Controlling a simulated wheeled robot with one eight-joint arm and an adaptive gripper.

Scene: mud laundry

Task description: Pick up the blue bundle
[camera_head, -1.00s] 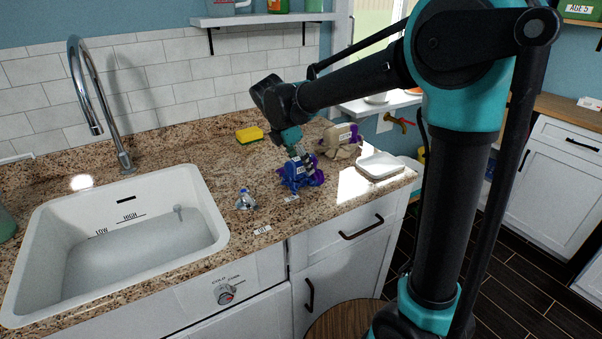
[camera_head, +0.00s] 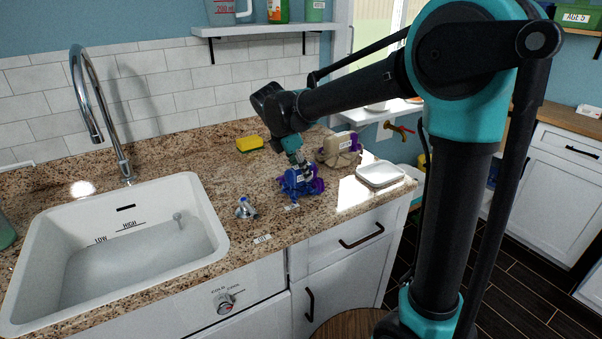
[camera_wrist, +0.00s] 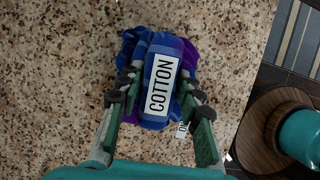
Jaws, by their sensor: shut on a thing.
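The blue bundle (camera_head: 294,185) is on the granite counter, right of the sink. In the wrist view the blue bundle (camera_wrist: 150,112) carries a white label reading COTTON, with purple cloth along its upper right side. My gripper (camera_head: 300,170) is over it, pointing down. In the wrist view the fingers of my gripper (camera_wrist: 157,97) are on either side of the labelled roll and shut on it. The bundle looks low at the counter; I cannot tell if it is clear of the surface.
A beige and purple bundle (camera_head: 341,150) stands just behind to the right. A white tray (camera_head: 380,174) is near the counter's right end. A yellow sponge (camera_head: 249,143) lies behind. A small clear-and-blue object (camera_head: 245,208) sits to the left, near the white sink (camera_head: 205,235).

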